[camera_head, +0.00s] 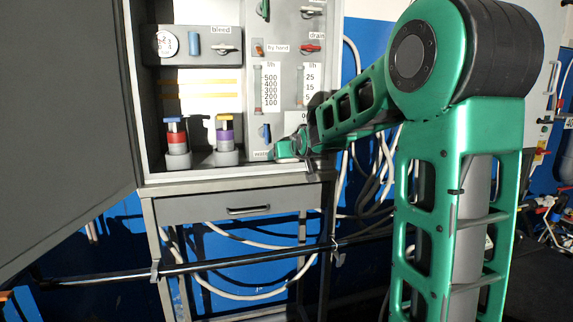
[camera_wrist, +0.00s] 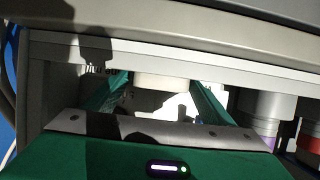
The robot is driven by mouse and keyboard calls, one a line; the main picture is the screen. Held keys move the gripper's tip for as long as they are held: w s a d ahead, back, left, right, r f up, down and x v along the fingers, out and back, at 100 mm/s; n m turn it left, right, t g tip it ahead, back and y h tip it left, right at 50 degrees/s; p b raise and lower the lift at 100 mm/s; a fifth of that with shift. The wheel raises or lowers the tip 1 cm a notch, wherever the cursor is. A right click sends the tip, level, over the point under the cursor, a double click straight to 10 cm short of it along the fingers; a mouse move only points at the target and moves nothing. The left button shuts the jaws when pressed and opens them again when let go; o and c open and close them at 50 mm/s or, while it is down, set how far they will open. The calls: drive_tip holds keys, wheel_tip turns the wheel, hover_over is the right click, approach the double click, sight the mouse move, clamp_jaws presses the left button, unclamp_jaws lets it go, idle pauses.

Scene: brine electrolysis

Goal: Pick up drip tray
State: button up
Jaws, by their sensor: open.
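My gripper (camera_head: 284,149) reaches into the lower right of the open cabinet in the head view. In the wrist view my gripper (camera_wrist: 162,92) shows two green fingers spread apart, with a gap between them. A pale, rounded piece (camera_wrist: 163,80) sits between the fingertips, partly cut off by the grey edge above it. I cannot tell whether it is the drip tray, or whether the fingers touch it. No drip tray can be made out for sure in the head view; my gripper and forearm hide that corner.
The cabinet holds a red-banded bottle (camera_head: 177,139) and a purple-banded bottle (camera_head: 224,137) in grey holders, left of my gripper. A panel with gauges and valves (camera_head: 311,48) rises above it. A drawer (camera_head: 240,206) and a dark rail (camera_head: 240,263) lie below.

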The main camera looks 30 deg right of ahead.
drive_tip(key=c, duration=1.2)
drive_tip(key=shift+c, duration=0.2)
drive_tip(key=shift+r, duration=0.15)
